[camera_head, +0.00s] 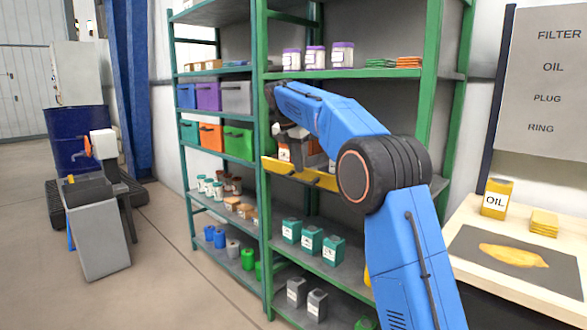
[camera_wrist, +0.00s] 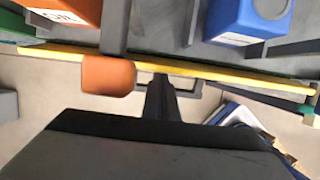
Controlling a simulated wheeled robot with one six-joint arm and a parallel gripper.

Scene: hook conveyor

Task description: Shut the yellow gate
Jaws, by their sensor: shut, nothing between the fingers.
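The yellow gate (camera_head: 300,174) runs along the front edge of the green rack's middle shelf. It has dark handles on its face. In the wrist view it is a long yellow strip (camera_wrist: 225,73) crossing the picture, with a dark handle (camera_wrist: 196,88) below it. I cannot tell whether it is latched. My gripper (camera_wrist: 160,92) is shut and empty, close to the gate near this handle; contact is unclear. In the head view my wrist is above the gate, and the arm hides its right end. An orange block (camera_wrist: 108,76) on a grey bar overlaps the strip.
Behind the gate are a labelled orange box (camera_wrist: 62,10) and a blue box (camera_wrist: 248,20). Teal canisters (camera_head: 311,240) stand on the shelf below. Open floor (camera_head: 165,260) lies left of the rack.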

